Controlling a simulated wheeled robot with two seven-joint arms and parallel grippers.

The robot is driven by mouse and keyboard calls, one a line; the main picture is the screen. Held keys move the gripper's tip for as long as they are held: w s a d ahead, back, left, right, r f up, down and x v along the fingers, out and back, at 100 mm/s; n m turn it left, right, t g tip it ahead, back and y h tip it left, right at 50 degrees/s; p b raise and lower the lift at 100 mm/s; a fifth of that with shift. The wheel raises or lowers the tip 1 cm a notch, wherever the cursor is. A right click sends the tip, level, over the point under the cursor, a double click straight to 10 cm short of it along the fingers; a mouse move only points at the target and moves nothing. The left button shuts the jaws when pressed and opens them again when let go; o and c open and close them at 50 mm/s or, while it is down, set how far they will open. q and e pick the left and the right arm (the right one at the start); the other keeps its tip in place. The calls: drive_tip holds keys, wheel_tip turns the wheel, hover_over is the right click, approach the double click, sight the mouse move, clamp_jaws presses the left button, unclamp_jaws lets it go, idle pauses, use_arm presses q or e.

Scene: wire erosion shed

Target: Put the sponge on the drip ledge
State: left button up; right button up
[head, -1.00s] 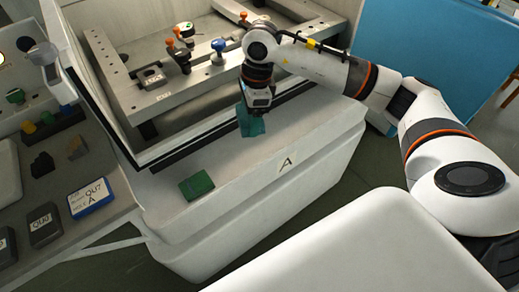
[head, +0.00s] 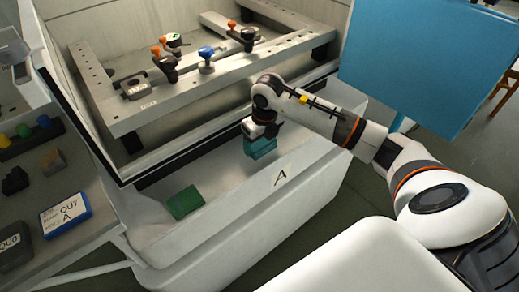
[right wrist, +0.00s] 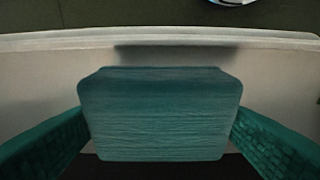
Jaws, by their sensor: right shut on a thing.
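My right gripper (head: 261,139) is shut on a teal block, which looks like the sponge (head: 260,149). In the right wrist view the sponge (right wrist: 160,115) sits between the two teal fingers. It is over the white drip ledge (head: 225,225) along the front of the machine, behind and left of the "A" label (head: 281,177). I cannot tell whether its underside touches the ledge. A green block (head: 185,201) lies on the ledge further left. My left gripper is not in view.
Behind the ledge is the machine's tank with a grey clamping frame (head: 120,120) bearing several clamps with coloured knobs. A side bench at left holds a blue-edged "QU7 A" box (head: 66,214) and dark blocks. A blue panel (head: 420,65) stands at back right. The ledge between the blocks is clear.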

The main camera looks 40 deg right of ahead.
sight(260, 148)
wheel_tip(260, 148, down, 3)
drive_tip(key=shift+f, duration=0.3)
drive_tip(key=shift+f, duration=0.1)
drive_tip(key=o, duration=1)
drive_tip(key=shift+c, duration=0.2)
drive_tip(key=shift+r, duration=0.35)
drive_tip(key=r, duration=0.3)
drive_tip(key=s+r, duration=0.1)
drive_tip(key=r, duration=0.3)
drive_tip(key=s+r, duration=0.1)
drive_tip(key=r, duration=0.3)
drive_tip(key=shift+r, duration=0.25)
